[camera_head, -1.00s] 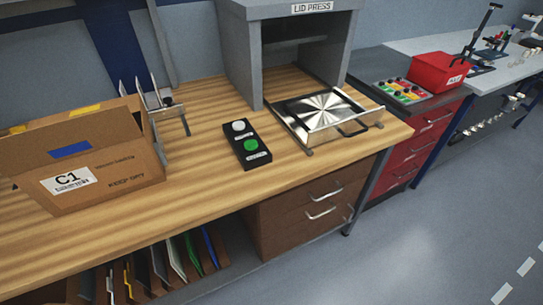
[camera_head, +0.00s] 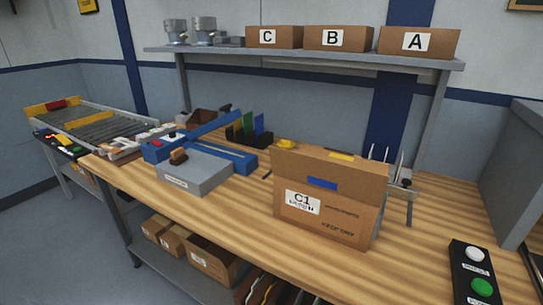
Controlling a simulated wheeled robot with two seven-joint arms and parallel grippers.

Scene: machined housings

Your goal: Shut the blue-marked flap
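A brown cardboard box labelled C1 (camera_head: 338,222) stands on the wooden workbench, right of the middle. A blue mark (camera_head: 322,183) shows on the flap on its near side, above the white C1 label. I cannot tell clearly whether this flap stands up or hangs against the front. The inside of the box is hidden. Neither of my grippers is in view.
A button box (camera_head: 474,275) lies front right. A shelf (camera_head: 300,54) carries cartons A, B and C. Bench (camera_head: 440,225) before the button box is clear.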

